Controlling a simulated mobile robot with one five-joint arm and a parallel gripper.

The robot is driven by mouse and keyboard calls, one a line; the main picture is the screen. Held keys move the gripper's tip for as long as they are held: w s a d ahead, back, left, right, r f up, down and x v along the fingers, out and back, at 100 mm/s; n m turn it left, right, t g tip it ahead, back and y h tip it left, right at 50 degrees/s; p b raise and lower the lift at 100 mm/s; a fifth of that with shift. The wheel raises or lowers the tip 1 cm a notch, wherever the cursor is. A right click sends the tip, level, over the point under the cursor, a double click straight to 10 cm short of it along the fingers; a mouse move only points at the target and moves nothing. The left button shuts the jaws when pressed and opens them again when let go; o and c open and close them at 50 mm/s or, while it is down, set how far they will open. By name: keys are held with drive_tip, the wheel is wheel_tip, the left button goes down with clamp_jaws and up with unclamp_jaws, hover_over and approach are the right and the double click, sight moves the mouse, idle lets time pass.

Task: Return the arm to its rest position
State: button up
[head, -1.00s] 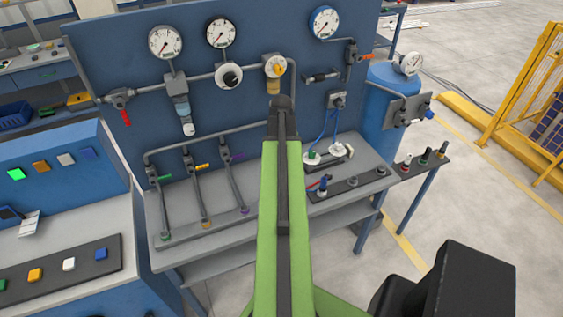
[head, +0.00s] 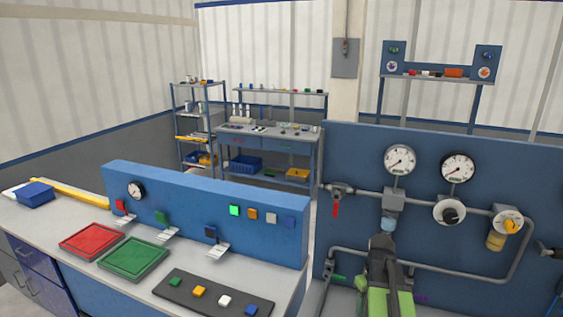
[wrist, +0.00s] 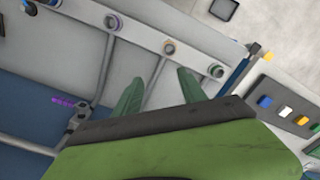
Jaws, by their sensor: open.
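My gripper (wrist: 158,88) shows in the wrist view as two green fingers standing apart with nothing between them. A grey rail with several round pipe sockets (wrist: 168,47) lies beyond the fingertips. In the head view my green and black arm rises from the bottom edge, right of centre, in front of the blue pipe panel (head: 350,215). My fingers cannot be made out in the head view.
The panel carries gauges (head: 400,160), grey pipes and a red-handled valve (head: 336,203). At left, a bench holds a blue console (head: 210,205), a red tray (head: 91,241), a green tray (head: 133,257) and a button strip (head: 213,297). Shelving (head: 195,125) stands behind.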

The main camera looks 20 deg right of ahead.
drive_tip(key=a+f+b, duration=0.2)
drive_tip(key=a, duration=1.2)
drive_tip(key=w+a+f+b, duration=0.1)
drive_tip(key=a+f+b, duration=0.1)
drive_tip(key=a, duration=1.2)
drive_tip(key=shift+w+a+f, duration=0.3)
drive_tip(key=shift+f, duration=0.25)
